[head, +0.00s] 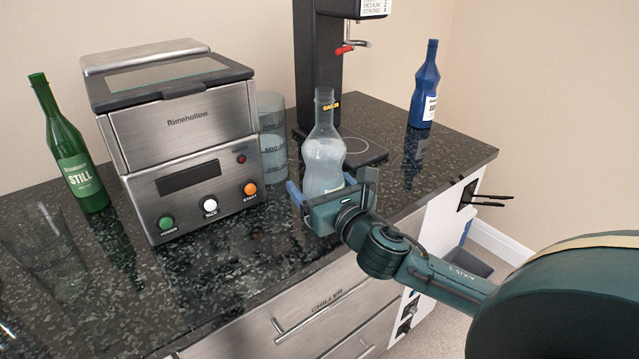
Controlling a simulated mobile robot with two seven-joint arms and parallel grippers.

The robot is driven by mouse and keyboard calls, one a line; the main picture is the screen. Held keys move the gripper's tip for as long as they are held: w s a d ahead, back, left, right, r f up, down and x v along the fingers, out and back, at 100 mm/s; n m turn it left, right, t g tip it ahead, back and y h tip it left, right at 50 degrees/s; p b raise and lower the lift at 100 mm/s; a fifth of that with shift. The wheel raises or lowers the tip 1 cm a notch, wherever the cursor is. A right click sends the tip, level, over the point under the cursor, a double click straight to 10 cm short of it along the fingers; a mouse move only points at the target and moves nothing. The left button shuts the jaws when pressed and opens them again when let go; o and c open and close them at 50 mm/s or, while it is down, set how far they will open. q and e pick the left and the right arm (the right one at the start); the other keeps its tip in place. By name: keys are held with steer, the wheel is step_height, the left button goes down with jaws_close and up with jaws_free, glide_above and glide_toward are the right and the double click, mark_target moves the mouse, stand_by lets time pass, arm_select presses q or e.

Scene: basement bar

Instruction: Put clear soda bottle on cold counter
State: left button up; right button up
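The clear soda bottle (323,158) is upright in the middle of the head view, in front of the black dispenser. My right gripper (320,190) reaches in from the right, low on the bottle, with its blue fingers on either side of it. The gripper body hides the bottle's base, so I cannot tell whether it touches the counter or whether the fingers press on the glass. The dark speckled counter (240,272) has a steel front drawer marked CHILLER (318,308). My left gripper is not in view.
A steel Rimehollow machine (185,125) stands at left, with a clear measuring jug (272,150) beside it. A green bottle (70,150), a clear glass (40,238) and a blue bottle (425,85) also stand on the counter. The front strip is clear.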

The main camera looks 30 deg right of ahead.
steer(key=shift+o, duration=0.8)
steer(key=shift+r, duration=0.15)
steer(key=s+a, duration=0.1)
steer(key=s, duration=1.1)
